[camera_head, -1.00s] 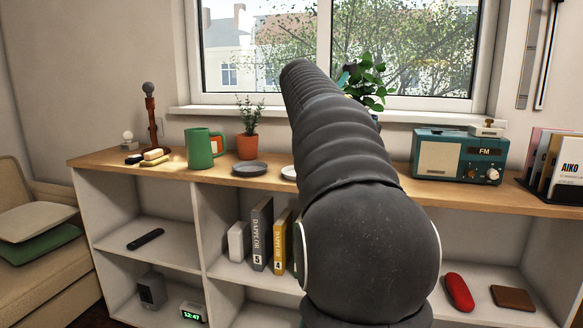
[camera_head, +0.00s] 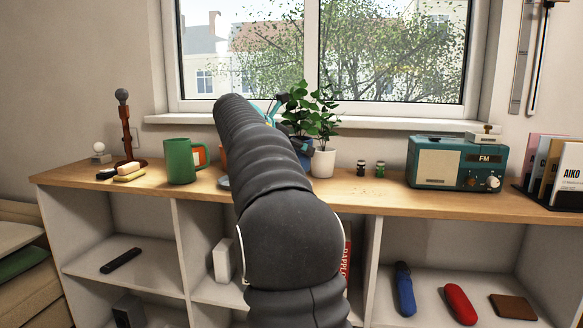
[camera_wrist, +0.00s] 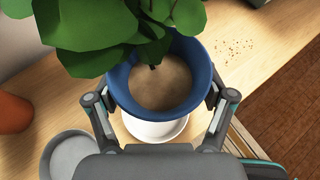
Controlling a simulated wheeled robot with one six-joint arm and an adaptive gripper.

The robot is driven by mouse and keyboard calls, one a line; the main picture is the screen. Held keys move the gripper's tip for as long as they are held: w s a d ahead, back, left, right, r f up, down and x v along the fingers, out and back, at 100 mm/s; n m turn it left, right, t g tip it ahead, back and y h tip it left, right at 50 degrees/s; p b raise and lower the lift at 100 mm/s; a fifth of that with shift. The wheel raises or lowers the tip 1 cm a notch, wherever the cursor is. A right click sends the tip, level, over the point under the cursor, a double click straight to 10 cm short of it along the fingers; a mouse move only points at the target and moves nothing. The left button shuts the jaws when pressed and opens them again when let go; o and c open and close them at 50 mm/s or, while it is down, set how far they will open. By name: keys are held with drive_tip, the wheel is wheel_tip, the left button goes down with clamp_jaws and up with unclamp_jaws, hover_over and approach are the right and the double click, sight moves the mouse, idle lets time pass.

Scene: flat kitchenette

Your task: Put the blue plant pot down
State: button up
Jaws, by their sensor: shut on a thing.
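The blue plant pot (camera_wrist: 188,88) holds brown soil and a leafy green plant (camera_wrist: 100,30). My gripper (camera_wrist: 160,95) is shut on it, one finger on each side of its rim. In the head view, the blue pot (camera_head: 303,150) is partly hidden behind my arm, over the back of the wooden counter (camera_head: 380,190). A white saucer (camera_wrist: 155,131) shows just below the pot in the wrist view, partly covered by it. I cannot tell how high the pot is above the counter.
A grey saucer (camera_wrist: 62,150) and a terracotta pot (camera_wrist: 12,113) are to the left. A white pot (camera_head: 322,163), two small jars (camera_head: 370,169) and a teal radio (camera_head: 455,163) are to the right. A green mug (camera_head: 180,161) stands further left.

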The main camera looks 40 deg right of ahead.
drive_tip(key=shift+w+a+f, duration=0.25)
drive_tip(key=shift+w+f, duration=0.05)
drive_tip(key=shift+w, duration=0.3)
drive_tip(key=shift+f+b, duration=0.6)
drive_tip(key=shift+f, duration=1.4)
drive_tip(key=shift+f, duration=0.1)
drive_tip(key=o, duration=1.4)
drive_tip(key=shift+f, duration=0.1)
drive_tip(key=shift+c, duration=0.2)
drive_tip(key=shift+a+r, duration=0.1)
drive_tip(key=shift+r, duration=0.15)
drive_tip(key=p+v, duration=0.1)
drive_tip(key=v, duration=1)
drive_tip(key=shift+a+r, duration=0.15)
drive_tip(key=shift+a, duration=0.2)
drive_tip(key=shift+s, duration=0.15)
